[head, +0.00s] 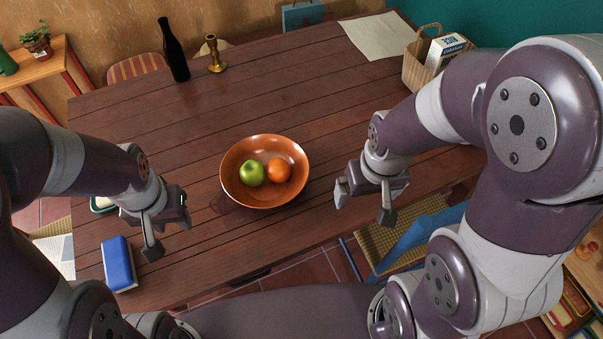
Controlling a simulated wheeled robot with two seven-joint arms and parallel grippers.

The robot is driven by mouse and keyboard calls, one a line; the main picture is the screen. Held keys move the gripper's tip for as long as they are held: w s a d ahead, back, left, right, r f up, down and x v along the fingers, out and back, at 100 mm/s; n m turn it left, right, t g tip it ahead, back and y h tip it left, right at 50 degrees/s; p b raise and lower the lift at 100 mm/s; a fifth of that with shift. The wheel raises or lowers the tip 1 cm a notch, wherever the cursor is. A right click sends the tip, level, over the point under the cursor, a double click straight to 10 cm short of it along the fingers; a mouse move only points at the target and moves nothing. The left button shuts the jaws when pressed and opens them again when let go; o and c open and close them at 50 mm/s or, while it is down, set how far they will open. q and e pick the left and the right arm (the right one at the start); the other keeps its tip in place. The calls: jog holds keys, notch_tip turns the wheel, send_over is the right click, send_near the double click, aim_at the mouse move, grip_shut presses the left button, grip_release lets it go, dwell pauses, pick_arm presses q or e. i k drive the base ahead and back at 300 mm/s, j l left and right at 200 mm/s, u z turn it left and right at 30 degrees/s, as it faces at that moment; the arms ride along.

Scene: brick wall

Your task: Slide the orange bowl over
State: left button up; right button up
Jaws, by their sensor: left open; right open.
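An orange bowl (232,191) stands upright on the dark wooden table (290,110), near its front edge and between my two grippers. A green apple (251,173) and an orange fruit (278,170) lie in it. My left gripper (170,238) is open and empty, to the left of the bowl and apart from it, near the table's front. My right gripper (363,207) is open and empty, to the right of the bowl, with a gap between them.
A blue box-like object (119,264) lies at the front left. A dark bottle (173,50) and a brass candlestick (214,54) stand at the back left. The table behind the bowl is clear.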

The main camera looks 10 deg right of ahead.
aim_at(262, 148)
jog(key=k+j+z, duration=0.1)
jog(key=j+z, duration=0.3)
jog(key=k+j+z, duration=0.2)
jog(key=j+z, duration=0.2)
jog(key=k+j+z, duration=0.2)
jog(key=z, duration=0.25)
